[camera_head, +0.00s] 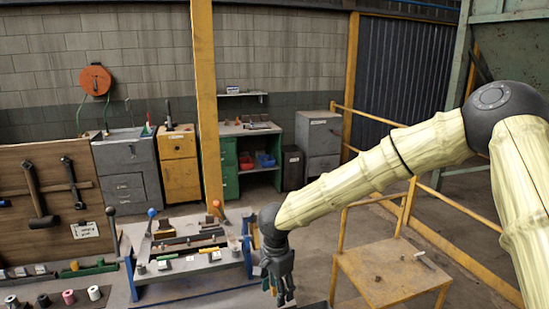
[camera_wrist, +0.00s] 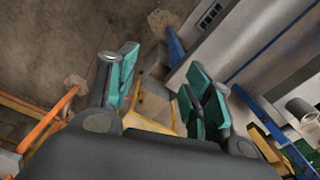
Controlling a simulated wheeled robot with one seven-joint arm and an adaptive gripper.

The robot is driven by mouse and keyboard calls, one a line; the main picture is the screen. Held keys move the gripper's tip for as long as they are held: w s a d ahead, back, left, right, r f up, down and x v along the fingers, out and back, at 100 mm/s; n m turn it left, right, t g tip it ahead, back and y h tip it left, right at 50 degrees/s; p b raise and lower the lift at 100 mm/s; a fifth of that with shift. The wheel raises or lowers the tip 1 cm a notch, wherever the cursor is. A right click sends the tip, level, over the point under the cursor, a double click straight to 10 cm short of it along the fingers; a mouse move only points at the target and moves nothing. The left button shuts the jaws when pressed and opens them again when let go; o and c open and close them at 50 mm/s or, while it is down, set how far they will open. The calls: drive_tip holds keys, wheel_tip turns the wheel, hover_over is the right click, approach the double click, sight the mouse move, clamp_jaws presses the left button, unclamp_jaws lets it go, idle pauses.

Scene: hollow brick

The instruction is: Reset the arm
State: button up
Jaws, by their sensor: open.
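My arm reaches in from the right in the head view, bent at the elbow, and its end hangs down near the middle of the picture. My gripper (camera_head: 280,291) points down beside the right end of the blue-framed workbench (camera_head: 200,300). In the wrist view my gripper (camera_wrist: 160,100) has its teal-padded fingers apart, with nothing between them. The bench's blue and grey edge shows at the right of the wrist view. I cannot tell the exact height of the fingertips over the bench or floor.
A yellow-framed table (camera_head: 385,275) stands right of my gripper, with small items on it. Yellow railings (camera_head: 440,195) run behind it. A wooden tool board (camera_head: 45,200) is at the left. Grey and yellow cabinets (camera_head: 178,155) and a green desk (camera_head: 230,165) line the wall.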

drive_tip(key=s+d+f+n+t+h+b, duration=0.15)
drive_tip(key=s+d+f, duration=0.3)
drive_tip(key=f, duration=0.45)
drive_tip(key=s+d+f+n+h, duration=0.1)
drive_tip(key=s+d+f+n, duration=0.15)
drive_tip(key=d+f, duration=0.5)
drive_tip(key=s+d+f+n+t+h+b, duration=0.1)
drive_tip(key=s+d+f, duration=0.3)
drive_tip(key=f, duration=0.6)
drive_tip(key=s+d+f+n+g+y, duration=0.1)
drive_tip(key=s+d+f, duration=0.1)
drive_tip(key=s, duration=0.7)
drive_tip(key=s+d+f+n+y+b, duration=0.1)
drive_tip(key=s+f, duration=0.3)
drive_tip(key=s, duration=0.5)
drive_tip(key=s+d+f+n+g+y+b, duration=0.1)
drive_tip(key=s+d+f+n+y, duration=0.1)
drive_tip(key=s, duration=0.7)
drive_tip(key=shift+d+f+n+g, duration=0.35)
drive_tip(key=shift+d+f+n, duration=0.2)
drive_tip(key=shift+f, duration=0.25)
